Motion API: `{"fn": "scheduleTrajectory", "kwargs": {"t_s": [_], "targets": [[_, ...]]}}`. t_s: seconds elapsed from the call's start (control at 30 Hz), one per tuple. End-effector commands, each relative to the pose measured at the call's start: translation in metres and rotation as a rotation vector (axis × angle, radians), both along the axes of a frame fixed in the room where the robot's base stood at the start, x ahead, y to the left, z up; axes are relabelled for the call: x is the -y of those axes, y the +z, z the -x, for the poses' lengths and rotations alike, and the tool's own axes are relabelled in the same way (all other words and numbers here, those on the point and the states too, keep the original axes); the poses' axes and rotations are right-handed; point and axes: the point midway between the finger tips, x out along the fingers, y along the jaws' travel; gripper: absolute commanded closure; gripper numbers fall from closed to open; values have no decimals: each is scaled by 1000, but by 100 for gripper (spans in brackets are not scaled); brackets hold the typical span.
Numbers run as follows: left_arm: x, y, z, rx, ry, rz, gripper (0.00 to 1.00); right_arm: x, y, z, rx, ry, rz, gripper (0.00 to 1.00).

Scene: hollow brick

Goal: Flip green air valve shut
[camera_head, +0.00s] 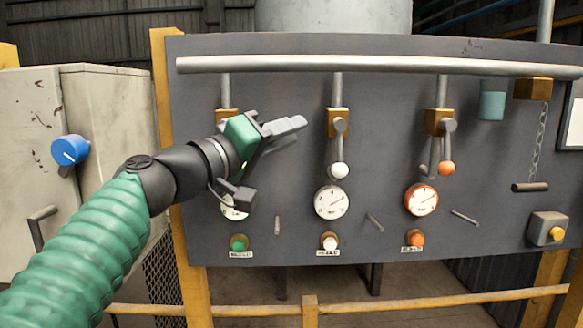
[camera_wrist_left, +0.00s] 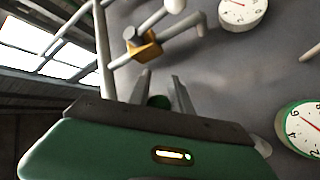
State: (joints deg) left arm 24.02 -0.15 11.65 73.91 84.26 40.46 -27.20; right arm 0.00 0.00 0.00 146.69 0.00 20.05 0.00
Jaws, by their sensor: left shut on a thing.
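The green valve's brass body (camera_head: 227,116) is on the left of the grey panel, and my left gripper (camera_head: 287,130) covers its lever in the head view. In the left wrist view, a dark green knob (camera_wrist_left: 158,101) sits between the two fingers of my left gripper (camera_wrist_left: 161,80), which is shut on it. The lever's exact angle is hidden. The green button (camera_head: 239,242) is below, and the gauge (camera_head: 234,208) above it is partly covered by my wrist. My right gripper is not in view.
The white-knobbed valve (camera_head: 339,170) hangs just right of my left gripper, its lever down. The orange-knobbed valve (camera_head: 446,168) is further right. A pipe (camera_head: 380,66) runs along the top. A cabinet with a blue knob (camera_head: 70,150) stands at left.

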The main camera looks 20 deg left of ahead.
Motion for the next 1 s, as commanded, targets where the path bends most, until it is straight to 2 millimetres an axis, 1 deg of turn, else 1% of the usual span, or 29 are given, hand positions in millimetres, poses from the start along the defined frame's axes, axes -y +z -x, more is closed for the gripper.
{"fn": "scheduleTrajectory", "kwargs": {"t_s": [0.03, 0.1, 0.17, 0.23, 0.33, 0.57, 0.6, 0.73, 0.77, 1.0], "targets": [[-3, -10, -1, 13, 6, 42, 100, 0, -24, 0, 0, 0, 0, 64], [-2, -2, -1, 28, 5, 101, 100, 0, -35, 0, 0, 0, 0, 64], [-1, 3, -2, 38, 4, 143, 100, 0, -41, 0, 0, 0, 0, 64], [-2, 9, -2, 46, 5, 175, 100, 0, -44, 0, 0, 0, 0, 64], [-2, 15, -2, 50, 5, 193, 100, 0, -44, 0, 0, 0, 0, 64], [-1, 17, -2, 50, 5, 193, 100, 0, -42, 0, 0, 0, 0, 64], [-1, 17, -2, 51, 5, 193, 72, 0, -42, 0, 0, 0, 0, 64], [0, 16, -2, 50, 3, 192, 55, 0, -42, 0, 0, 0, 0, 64], [1, 16, -2, 50, 2, 192, 54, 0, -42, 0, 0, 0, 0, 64], [5, 15, -3, 49, -1, 189, 54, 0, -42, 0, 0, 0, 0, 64]]}}
